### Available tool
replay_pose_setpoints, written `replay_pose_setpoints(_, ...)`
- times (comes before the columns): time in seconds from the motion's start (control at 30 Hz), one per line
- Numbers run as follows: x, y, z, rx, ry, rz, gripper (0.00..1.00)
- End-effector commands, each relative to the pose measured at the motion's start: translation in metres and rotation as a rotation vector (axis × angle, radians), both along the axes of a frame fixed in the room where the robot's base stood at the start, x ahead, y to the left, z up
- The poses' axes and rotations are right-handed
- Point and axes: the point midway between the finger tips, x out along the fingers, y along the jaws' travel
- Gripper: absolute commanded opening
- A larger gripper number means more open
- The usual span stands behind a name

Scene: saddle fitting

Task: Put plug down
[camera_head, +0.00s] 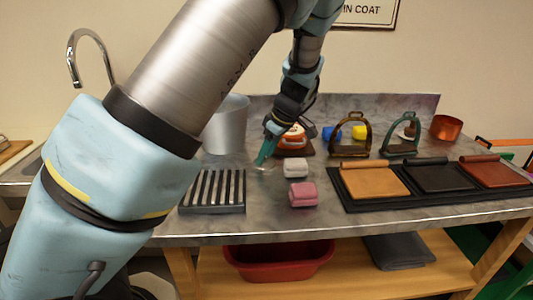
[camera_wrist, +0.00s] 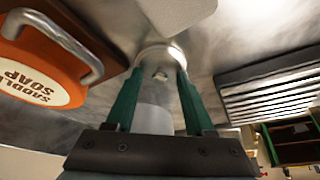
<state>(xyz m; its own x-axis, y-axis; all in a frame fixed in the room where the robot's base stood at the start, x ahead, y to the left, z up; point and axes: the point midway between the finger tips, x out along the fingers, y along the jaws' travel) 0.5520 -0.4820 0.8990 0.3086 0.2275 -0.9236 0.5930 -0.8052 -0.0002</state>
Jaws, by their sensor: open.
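The plug (camera_wrist: 160,54) is a pale, round metal disc with a small knob, lying on the grey metal worktop (camera_wrist: 210,60) in the wrist view. My gripper (camera_wrist: 157,72) is open, its two green fingers standing apart on either side of the plug's knob. I cannot tell whether either fingertip touches the plug. In the head view my gripper (camera_head: 262,162) points down at the worktop, left of the white block (camera_head: 295,168). The plug is small and faint there, at the fingertips.
A slatted black tray (camera_head: 213,191) lies front left of the gripper. A grey bucket (camera_head: 227,127) stands behind left. The orange saddle soap tin (camera_head: 292,142) is close behind right. A pink block (camera_head: 302,194) lies in front. Stirrups and coloured pads fill the right side.

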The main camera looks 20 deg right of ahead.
Motion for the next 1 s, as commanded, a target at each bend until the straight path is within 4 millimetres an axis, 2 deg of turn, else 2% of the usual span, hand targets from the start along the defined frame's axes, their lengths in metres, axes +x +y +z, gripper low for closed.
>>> replay_pose_setpoints(0.17, -0.001, -0.001, 0.005, -0.001, -0.001, 0.0, 0.54)
replay_pose_setpoints(0.27, -0.005, -0.005, 0.016, -0.004, -0.002, -0.003, 0.54)
replay_pose_setpoints(0.7, -0.031, -0.024, 0.096, -0.003, -0.001, -0.002, 0.54)
replay_pose_setpoints(0.83, -0.035, -0.027, 0.108, -0.002, 0.0, -0.002, 0.54)
replay_pose_setpoints(1.0, -0.037, -0.028, 0.114, 0.0, 0.0, 0.0, 0.54)
